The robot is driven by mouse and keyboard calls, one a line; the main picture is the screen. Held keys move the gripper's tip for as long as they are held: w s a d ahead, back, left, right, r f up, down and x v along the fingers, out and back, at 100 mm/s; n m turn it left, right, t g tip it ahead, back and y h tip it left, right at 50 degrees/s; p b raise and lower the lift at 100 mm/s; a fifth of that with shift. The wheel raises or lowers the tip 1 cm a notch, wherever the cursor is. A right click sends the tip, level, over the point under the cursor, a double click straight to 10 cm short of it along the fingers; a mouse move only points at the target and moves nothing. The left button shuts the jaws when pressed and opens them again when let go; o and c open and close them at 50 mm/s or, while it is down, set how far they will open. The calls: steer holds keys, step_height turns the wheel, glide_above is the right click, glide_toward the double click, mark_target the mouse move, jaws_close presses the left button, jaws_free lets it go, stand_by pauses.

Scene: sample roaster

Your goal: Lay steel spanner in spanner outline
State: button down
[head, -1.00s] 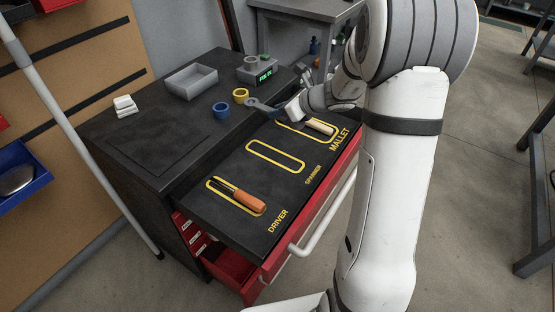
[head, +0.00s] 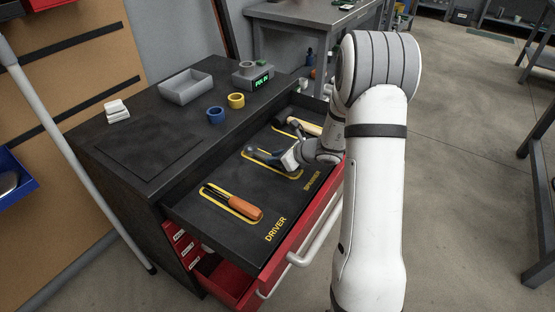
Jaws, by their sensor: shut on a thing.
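The steel spanner (head: 259,154) is in my gripper (head: 285,160), which is shut on it. Its open end points left, over or in the yellow spanner outline (head: 247,149) in the middle of the open drawer. My gripper hides the right part of the spanner and much of the outline. I cannot tell whether the spanner touches the drawer floor.
An orange-handled driver (head: 242,207) lies in the driver outline at the near left. A pale-handled mallet (head: 308,127) lies at the back right, partly hidden. On the cabinet top are a grey tray (head: 188,86), blue tape (head: 216,115) and yellow tape (head: 236,100).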

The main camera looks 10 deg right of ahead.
steer(key=shift+r, duration=0.15)
steer(key=c, duration=1.7)
jaws_free()
steer(key=shift+f, duration=0.25)
steer(key=o, duration=0.5)
steer(key=shift+r, duration=0.1)
